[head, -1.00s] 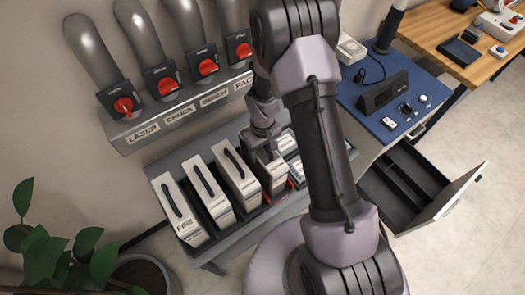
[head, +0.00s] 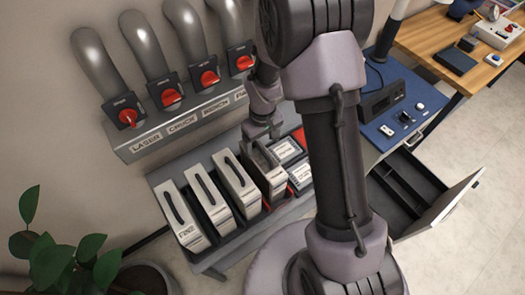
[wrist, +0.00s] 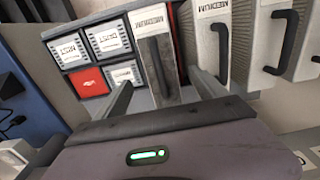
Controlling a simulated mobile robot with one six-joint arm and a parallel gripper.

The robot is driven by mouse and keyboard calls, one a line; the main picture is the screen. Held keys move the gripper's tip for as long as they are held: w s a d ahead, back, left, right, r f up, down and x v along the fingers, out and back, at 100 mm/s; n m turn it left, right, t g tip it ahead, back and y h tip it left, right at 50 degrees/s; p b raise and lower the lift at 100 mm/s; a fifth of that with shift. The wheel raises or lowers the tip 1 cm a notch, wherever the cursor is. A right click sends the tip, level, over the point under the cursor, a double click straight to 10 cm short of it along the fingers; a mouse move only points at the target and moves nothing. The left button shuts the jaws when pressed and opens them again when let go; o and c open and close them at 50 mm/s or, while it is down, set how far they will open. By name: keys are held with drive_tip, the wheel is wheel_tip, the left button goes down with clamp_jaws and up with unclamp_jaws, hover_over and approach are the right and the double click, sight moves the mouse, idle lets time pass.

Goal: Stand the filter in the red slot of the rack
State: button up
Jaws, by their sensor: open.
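The filter (wrist: 158,75), a pale slab with a dark handle and a MEDIUM label, stands upright in the rack (head: 212,262). In the head view the filter (head: 272,180) is the rightmost of the row. Red edging of the red slot (wrist: 175,40) shows beside it in the wrist view, so it appears to stand in that slot; its foot is mostly hidden. My gripper (wrist: 163,88) is open, with one finger on either side of the filter's top. In the head view my gripper (head: 262,132) is just above it, partly hidden by my arm.
Several similar filters (head: 208,198) stand close on the left. Labelled square boxes (wrist: 107,38) and a red one (wrist: 88,82) lie on the other side. A shelf with red-knobbed switches (head: 171,97) is behind. An open drawer (head: 440,195) and blue desk (head: 415,115) are at right.

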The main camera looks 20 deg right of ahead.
drive_tip(key=s+a+r+m+t, duration=0.1)
drive_tip(key=s+r+m, duration=0.1)
drive_tip(key=r, duration=0.8)
drive_tip(key=s+r+m+t, duration=0.2)
drive_tip(key=s+r, duration=0.1)
drive_tip(key=r, duration=0.6)
drive_tip(key=s+a+r+m+t+y, duration=0.2)
drive_tip(key=s+a+r+m, duration=0.1)
drive_tip(key=s+r, duration=0.7)
drive_tip(key=s+m, duration=0.1)
drive_tip(key=s, duration=0.3)
drive_tip(key=shift+r+t, duration=0.2)
drive_tip(key=shift+t, duration=0.2)
